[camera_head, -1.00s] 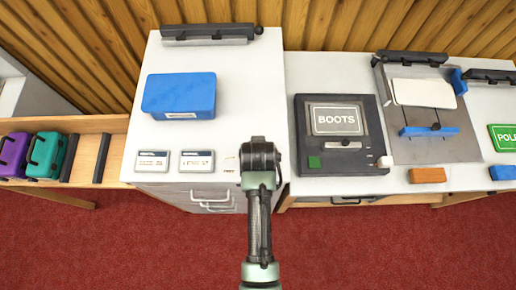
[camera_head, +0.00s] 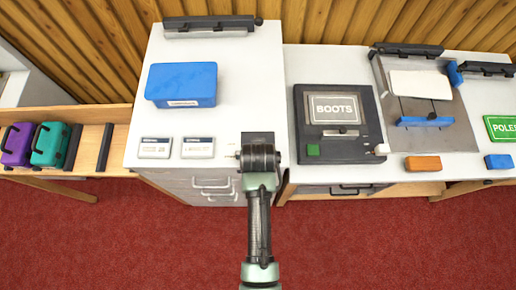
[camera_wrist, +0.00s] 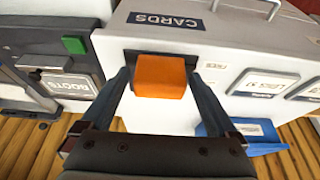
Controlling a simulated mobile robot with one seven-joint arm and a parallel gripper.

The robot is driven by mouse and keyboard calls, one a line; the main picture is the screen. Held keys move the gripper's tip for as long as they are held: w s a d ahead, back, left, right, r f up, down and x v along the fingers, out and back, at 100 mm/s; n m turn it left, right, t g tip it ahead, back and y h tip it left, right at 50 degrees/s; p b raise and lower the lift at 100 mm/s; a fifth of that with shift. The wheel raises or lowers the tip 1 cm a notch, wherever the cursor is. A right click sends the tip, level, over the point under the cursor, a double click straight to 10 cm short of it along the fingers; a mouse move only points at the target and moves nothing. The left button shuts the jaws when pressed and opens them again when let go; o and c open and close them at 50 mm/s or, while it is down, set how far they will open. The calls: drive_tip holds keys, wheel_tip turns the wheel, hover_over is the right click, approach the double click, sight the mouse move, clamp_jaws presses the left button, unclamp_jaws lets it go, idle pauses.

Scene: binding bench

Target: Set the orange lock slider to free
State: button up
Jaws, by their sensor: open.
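The orange lock slider (camera_wrist: 160,76) shows in the wrist view as a block over a dark plate on the white cabinet (camera_wrist: 215,52), near the side with the CARDS label. My gripper (camera_wrist: 158,82) is open, one finger on each side of the slider. I cannot tell whether the fingers touch it. In the head view my gripper (camera_head: 258,154) is over the cabinet's front right corner and hides the slider. Part of the dark plate (camera_head: 258,137) shows behind it. No lock or free marking is readable.
Two label cards (camera_head: 176,148) lie left of my gripper, with a blue box (camera_head: 181,84) behind them. The dark BOOTS device (camera_head: 341,135) stands close on the right. A separate orange block (camera_head: 422,163) lies farther right. Cabinet drawers (camera_head: 205,188) with handles are below.

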drive_tip(key=shift+w+r, duration=0.1)
drive_tip(key=shift+w, duration=0.05)
drive_tip(key=shift+r, duration=0.4)
drive_tip(key=b+v, duration=0.1)
drive_tip(key=v, duration=1.1)
drive_tip(key=shift+s+b, duration=0.25)
drive_tip(key=shift+b, duration=0.05)
